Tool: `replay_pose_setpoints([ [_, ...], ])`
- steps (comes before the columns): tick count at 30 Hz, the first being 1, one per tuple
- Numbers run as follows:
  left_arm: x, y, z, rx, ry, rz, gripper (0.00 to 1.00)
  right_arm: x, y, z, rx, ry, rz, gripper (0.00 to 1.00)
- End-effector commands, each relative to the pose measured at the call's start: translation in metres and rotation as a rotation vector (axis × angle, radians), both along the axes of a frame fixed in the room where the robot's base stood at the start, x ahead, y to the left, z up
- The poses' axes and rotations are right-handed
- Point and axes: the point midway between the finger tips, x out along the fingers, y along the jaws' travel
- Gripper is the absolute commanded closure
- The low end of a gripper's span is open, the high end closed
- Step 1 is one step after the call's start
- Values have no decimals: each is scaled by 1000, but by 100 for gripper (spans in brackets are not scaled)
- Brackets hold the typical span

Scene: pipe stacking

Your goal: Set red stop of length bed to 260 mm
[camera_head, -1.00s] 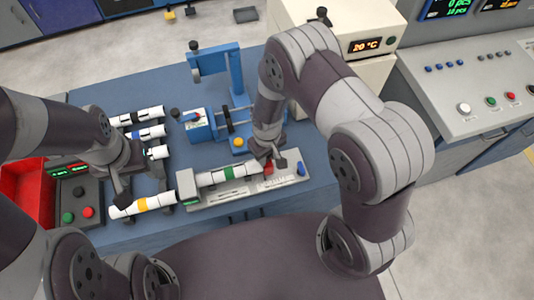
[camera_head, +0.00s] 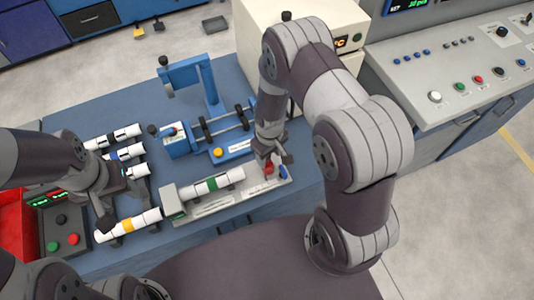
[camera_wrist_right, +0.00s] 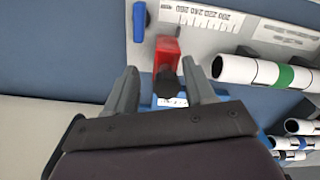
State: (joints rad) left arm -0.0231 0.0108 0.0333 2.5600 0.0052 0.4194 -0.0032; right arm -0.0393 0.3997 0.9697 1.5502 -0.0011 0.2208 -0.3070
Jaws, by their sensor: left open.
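The length bed (camera_head: 228,202) is a grey tray along the bench's front, with a green-banded white pipe (camera_head: 198,188) lying on it. The red stop (camera_head: 268,170) stands near its right end, beside a blue lever (camera_head: 283,172). The right wrist view shows the red stop (camera_wrist_right: 167,52) and a printed scale (camera_wrist_right: 205,18) beside it; I cannot tell the exact reading. My right gripper (camera_wrist_right: 160,78) is open, its fingers on either side of the stop's dark knob, with gaps visible. My left gripper (camera_head: 122,206) is open near a yellow-banded pipe (camera_head: 130,226).
More banded pipes (camera_head: 115,137) lie on a rack at left. A red bin (camera_head: 14,225) and a button box (camera_head: 62,230) are at far left. A blue fixture (camera_head: 200,95) stands behind the bed, a beige heater (camera_head: 300,40) behind my right arm.

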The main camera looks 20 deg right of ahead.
Motion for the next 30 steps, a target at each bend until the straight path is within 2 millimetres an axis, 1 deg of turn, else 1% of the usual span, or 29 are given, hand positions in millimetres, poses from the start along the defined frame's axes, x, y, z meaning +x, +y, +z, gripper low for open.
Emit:
replay_pose_setpoints([
  [5, 0, 0, -1, 0, 0, 0, 46, 0, 0, 0, 0, 0, 0, 46],
  [8, 0, 0, -2, 0, 0, 0, 46, 0, 0, 6, 0, -1, 0, 46],
  [11, 0, 0, -4, 0, 0, 0, 46, 1, 0, 22, 0, -4, 0, 46],
  [14, 0, 0, -8, 0, 0, 0, 46, 1, -1, 45, 1, -6, 0, 46],
  [18, 0, 0, -13, 0, 0, 0, 46, 0, -2, 82, 1, -7, -1, 46],
  [21, 0, 0, -15, 0, 0, 0, 46, -1, -3, 104, 2, -6, -1, 46],
  [25, 0, 0, -16, 0, 0, 0, 46, -1, -3, 121, 2, -2, -1, 46],
  [30, 0, 0, -16, 0, 0, 0, 46, -2, -3, 127, 2, 0, -1, 46],
])
